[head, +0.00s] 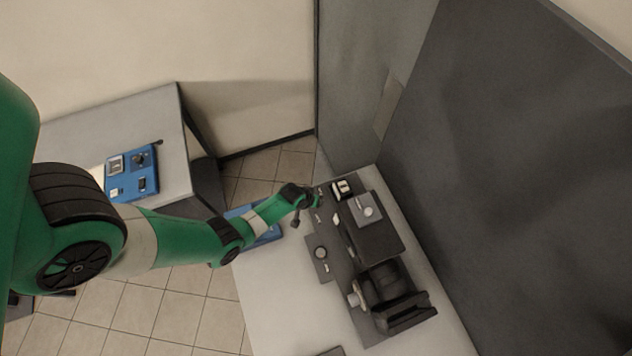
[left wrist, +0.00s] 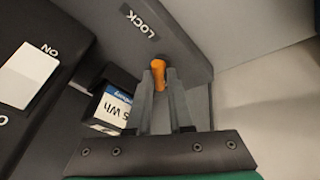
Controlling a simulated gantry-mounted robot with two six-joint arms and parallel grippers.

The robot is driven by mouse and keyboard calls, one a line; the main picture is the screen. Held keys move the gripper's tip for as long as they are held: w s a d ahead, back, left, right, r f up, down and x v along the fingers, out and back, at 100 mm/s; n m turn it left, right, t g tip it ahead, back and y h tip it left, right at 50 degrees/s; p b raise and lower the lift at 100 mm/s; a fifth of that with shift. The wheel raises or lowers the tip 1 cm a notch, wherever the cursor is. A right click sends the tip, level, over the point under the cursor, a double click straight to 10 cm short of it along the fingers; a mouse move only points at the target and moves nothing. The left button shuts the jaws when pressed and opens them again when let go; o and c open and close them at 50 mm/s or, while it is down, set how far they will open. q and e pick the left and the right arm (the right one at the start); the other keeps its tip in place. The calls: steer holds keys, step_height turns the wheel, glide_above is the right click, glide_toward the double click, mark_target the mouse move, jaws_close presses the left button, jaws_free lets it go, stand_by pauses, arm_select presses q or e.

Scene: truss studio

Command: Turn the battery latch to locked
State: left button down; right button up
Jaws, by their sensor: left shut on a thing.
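The orange battery latch (left wrist: 158,68) shows in the left wrist view, on a dark grey panel below the printed word LOCK (left wrist: 140,23). My left gripper (left wrist: 160,80) is shut on the latch, with one finger on each side of it. The battery (left wrist: 112,108), with a white and blue label, sits in a dark slot left of the fingers. In the head view my left gripper (head: 315,198) is at the far left part of the dark device (head: 343,231) on the light table, and the latch cannot be made out there. My right gripper is not in view.
A white rocker switch (left wrist: 28,75) marked ON is left of the battery. The device carries a black motor-like block (head: 385,290) and a raised plate. A side table (head: 70,130) with a blue panel (head: 132,174) stands left. A dark wall (head: 500,150) rises behind the device.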

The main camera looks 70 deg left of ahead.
arm_select(q)
steer(key=m+h, duration=0.1)
steer(key=m, duration=0.1)
steer(key=m+h+b, duration=0.1)
steer(key=m, duration=0.2)
steer(key=shift+a+m+t, duration=0.15)
steer(key=shift+m+t, duration=0.15)
steer(key=shift+m+h, duration=0.7)
steer(key=shift+m, duration=0.5)
steer(key=shift+m+h+p, duration=0.3)
steer(key=shift+m+h, duration=0.1)
steer(key=shift+m, duration=0.6)
steer(key=c, duration=0.9)
jaws_free()
steer(key=shift+o, duration=0.4)
steer(key=shift+r, duration=0.1)
